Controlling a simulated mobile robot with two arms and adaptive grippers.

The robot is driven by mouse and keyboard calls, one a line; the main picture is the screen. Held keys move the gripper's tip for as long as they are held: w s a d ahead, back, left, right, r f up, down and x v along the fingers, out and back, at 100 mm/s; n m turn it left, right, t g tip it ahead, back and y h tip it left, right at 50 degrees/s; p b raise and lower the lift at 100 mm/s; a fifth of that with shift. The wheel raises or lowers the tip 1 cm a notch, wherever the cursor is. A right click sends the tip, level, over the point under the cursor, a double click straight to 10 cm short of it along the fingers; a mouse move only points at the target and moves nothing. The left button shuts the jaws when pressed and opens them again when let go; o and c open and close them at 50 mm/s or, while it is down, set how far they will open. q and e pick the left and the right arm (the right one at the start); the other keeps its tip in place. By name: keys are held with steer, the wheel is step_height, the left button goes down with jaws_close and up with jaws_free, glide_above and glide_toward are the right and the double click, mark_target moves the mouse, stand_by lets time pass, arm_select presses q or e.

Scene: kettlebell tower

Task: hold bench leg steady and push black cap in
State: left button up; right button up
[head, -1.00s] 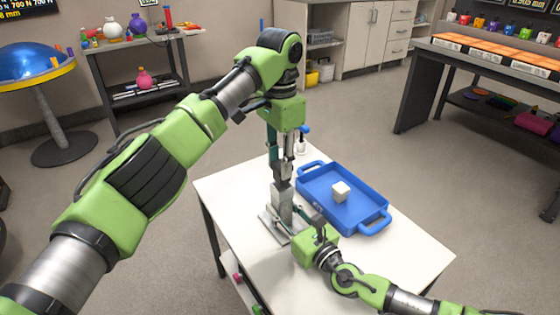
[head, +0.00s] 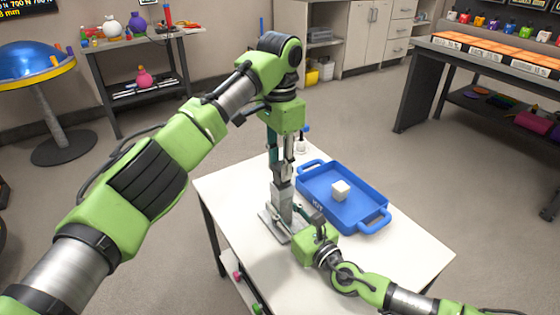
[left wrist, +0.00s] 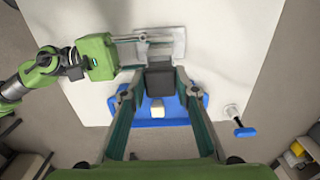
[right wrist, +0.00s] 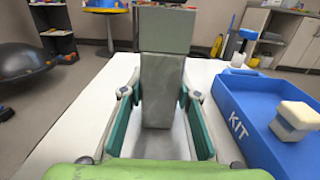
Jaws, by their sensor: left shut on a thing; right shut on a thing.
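The bench leg (right wrist: 162,95) is a grey upright post on a flat base plate on the white table. It also shows in the head view (head: 284,211). A wider grey block tops it in the right wrist view; I cannot tell if this is the cap. My left gripper (head: 282,176) points down from above the leg, shut on the black cap (left wrist: 160,80), a dark block between its fingers. Whether the cap is seated in the leg is hidden. My right gripper (head: 302,219) reaches in low from the right, its fingers on both sides of the leg, shut on it.
A blue tray (head: 315,205) marked KIT lies right of the leg with a pale cube (head: 340,190) in it. A small white item with a blue top (left wrist: 238,125) stands on the table (head: 400,260) beyond the tray. The table's near right part is clear.

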arm_select(q)
steer(key=shift+f, duration=1.6)
steer(key=o, duration=1.3)
steer(key=shift+r, duration=2.45)
steer(key=shift+r, duration=0.1)
step_height(320, 180, up, 7)
steer(key=shift+r, duration=0.15)
